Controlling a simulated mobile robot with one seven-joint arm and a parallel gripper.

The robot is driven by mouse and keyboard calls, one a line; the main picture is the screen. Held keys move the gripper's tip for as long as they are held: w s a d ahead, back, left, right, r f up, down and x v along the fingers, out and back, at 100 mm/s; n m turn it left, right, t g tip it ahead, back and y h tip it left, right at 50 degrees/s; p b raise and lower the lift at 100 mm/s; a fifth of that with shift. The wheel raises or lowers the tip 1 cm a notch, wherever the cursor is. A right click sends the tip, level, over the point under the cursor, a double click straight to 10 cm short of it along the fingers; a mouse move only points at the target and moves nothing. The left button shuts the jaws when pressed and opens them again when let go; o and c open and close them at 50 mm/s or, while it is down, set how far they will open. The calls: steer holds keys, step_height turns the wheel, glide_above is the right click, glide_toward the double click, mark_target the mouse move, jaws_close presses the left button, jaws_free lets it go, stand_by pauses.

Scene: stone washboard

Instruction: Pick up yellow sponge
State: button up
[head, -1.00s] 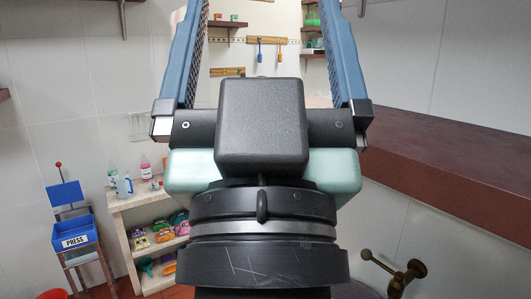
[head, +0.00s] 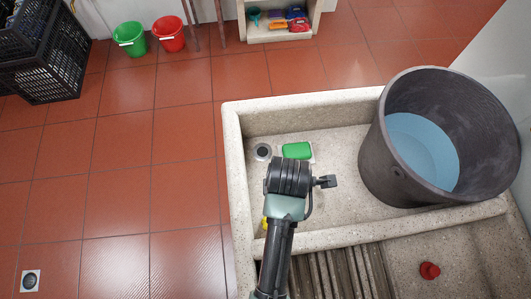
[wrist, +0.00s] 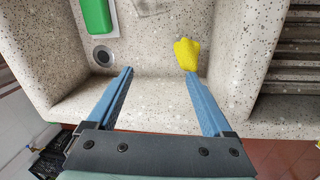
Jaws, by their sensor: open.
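The yellow sponge (wrist: 187,54) lies in the stone basin in the wrist view, close to the basin wall with the ribbed washboard beyond it. My gripper (wrist: 159,73) is open and empty, with its two blue fingers spread above the basin. The sponge is just past the tip of the right finger, off to the right of the middle of the gap. In the head view only a small yellow edge (head: 265,223) shows left of my arm, which hides the rest. The fingers are hidden there too.
A green block (head: 296,150) lies beside the drain (head: 263,152) in the basin (head: 235,170). A big dark tub (head: 380,165) with blue water stands at right. A red object (head: 429,270) sits in the lower right basin. Washboard ribs (head: 345,272) adjoin my arm.

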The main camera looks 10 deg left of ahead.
steer(key=shift+n+g, duration=0.9)
steer(key=s+f, duration=0.1)
steer(key=f, duration=0.2)
steer(key=s+f, duration=0.1)
steer(key=f, duration=0.2)
steer(key=s+f, duration=0.2)
steer(key=f, duration=0.2)
steer(key=shift+s+f+b, duration=0.1)
steer(key=shift+b, duration=0.3)
steer(key=shift+a+f, duration=0.15)
steer(key=shift+f, duration=2.8)
steer(key=c, duration=1.2)
step_height(320, 180, up, 18)
steer(key=shift+r+p, duration=0.1)
steer(key=shift+p, duration=0.8)
